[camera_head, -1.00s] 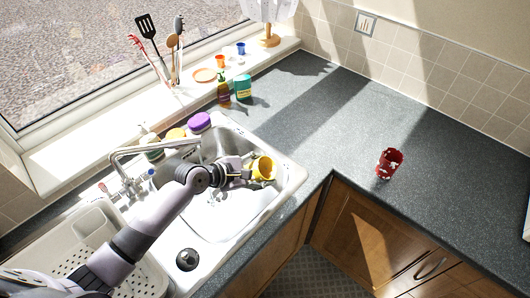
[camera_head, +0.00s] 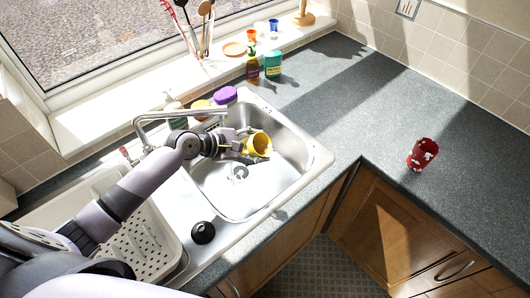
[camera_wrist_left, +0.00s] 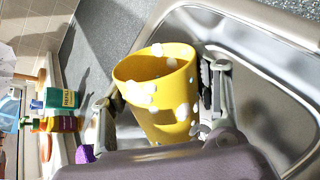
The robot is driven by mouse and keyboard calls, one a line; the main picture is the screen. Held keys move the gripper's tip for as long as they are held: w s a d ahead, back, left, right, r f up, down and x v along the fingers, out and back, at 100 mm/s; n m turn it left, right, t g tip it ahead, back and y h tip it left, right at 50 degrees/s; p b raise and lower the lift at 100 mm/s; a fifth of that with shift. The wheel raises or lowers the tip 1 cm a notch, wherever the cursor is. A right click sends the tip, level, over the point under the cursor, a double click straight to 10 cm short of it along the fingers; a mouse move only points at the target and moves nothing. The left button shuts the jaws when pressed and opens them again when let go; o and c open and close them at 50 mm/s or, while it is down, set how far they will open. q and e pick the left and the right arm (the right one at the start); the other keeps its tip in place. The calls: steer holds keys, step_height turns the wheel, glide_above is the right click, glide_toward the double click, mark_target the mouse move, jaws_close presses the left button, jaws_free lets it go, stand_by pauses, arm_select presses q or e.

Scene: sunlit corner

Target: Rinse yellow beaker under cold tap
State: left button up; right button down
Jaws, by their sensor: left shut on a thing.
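The yellow beaker (camera_head: 260,143) is tipped on its side in my left gripper (camera_head: 240,148), over the sink basin (camera_head: 292,152). In the left wrist view the fingers of my left gripper (camera_wrist_left: 160,88) are shut on both sides of the beaker (camera_wrist_left: 165,72); white spots dot its wall and rim. The metal tap (camera_head: 170,115) has its spout end up and left of the beaker, apart from it. Its red-marked handle (camera_head: 124,152) shows; the cold handle is hidden behind my left arm. I cannot make out running water. My right gripper is out of view.
A purple-topped item (camera_head: 225,95), a brown bottle (camera_head: 252,66) and a green bottle (camera_head: 272,65) stand behind the sink. A black round thing (camera_head: 203,232) lies on the sink's front part. A red, white-spotted cup (camera_head: 422,153) stands on the right counter, with clear room around it.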

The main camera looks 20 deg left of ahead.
arm_select(q)
steer(key=shift+w+a+f+b, duration=0.1)
steer(key=shift+a+f+b, duration=0.15)
steer(key=shift+a+b, duration=0.4)
steer(key=shift+w+a+f+b, duration=0.1)
steer(key=shift+a+f+b, duration=0.15)
steer(key=shift+a+b, duration=0.3)
steer(key=shift+a+f+b, duration=0.15)
steer(key=shift+a+b, duration=0.5)
steer(key=shift+b, duration=0.2)
steer(key=shift+w+a, duration=0.1)
steer(key=shift+a, duration=0.3)
steer(key=shift+w+a+f+b, duration=0.15)
steer(key=shift+a+b, duration=0.15)
steer(key=shift+a, duration=0.25)
steer(key=shift+a+f+b, duration=0.1)
steer(key=shift+a+b, duration=0.2)
steer(key=shift+a, duration=0.25)
steer(key=shift+w+a+f+b, duration=0.15)
steer(key=shift+a+b, duration=0.2)
steer(key=shift+a, duration=0.65)
